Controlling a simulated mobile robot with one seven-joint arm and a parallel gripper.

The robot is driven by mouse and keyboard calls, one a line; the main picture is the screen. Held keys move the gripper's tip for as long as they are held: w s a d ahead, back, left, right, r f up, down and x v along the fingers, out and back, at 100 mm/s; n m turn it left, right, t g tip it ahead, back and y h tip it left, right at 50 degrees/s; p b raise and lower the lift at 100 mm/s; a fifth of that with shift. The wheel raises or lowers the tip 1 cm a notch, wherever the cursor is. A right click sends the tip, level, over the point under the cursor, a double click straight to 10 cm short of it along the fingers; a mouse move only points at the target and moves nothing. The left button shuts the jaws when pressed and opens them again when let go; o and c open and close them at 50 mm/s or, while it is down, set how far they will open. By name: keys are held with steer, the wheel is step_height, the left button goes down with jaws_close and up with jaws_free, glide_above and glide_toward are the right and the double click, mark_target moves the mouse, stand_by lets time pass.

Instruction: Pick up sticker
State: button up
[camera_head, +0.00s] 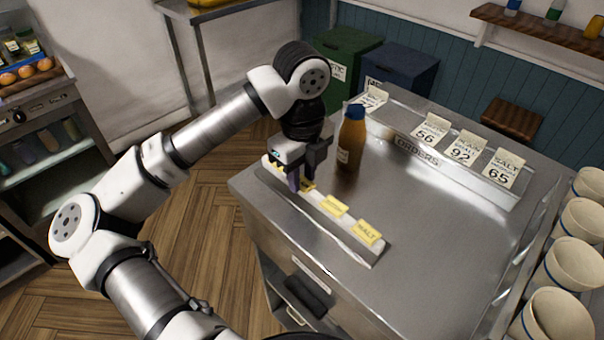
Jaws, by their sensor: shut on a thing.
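Several yellow stickers stand in a row on a pale strip (318,199) along the left edge of the steel counter. A middle sticker (333,207) and a front sticker with dark lettering that seems to read MALT (366,232) are in plain view. My gripper (299,185) points down at the far part of the strip, shut on a yellow sticker (309,186) that the fingers partly hide. I cannot tell whether this sticker is clear of the strip. More yellow shows just behind the fingers.
An orange bottle with a blue cap (353,138) stands close to the right of my gripper. An ORDERS rail (418,152) with several white tickets runs along the counter's back. Several cups (580,218) line the right side. The counter's middle (430,230) is clear.

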mark_target(303, 183)
step_height(303, 183, up, 10)
steer(key=b, duration=0.1)
steer(key=shift+r+b, duration=0.25)
steer(key=shift+b, duration=0.1)
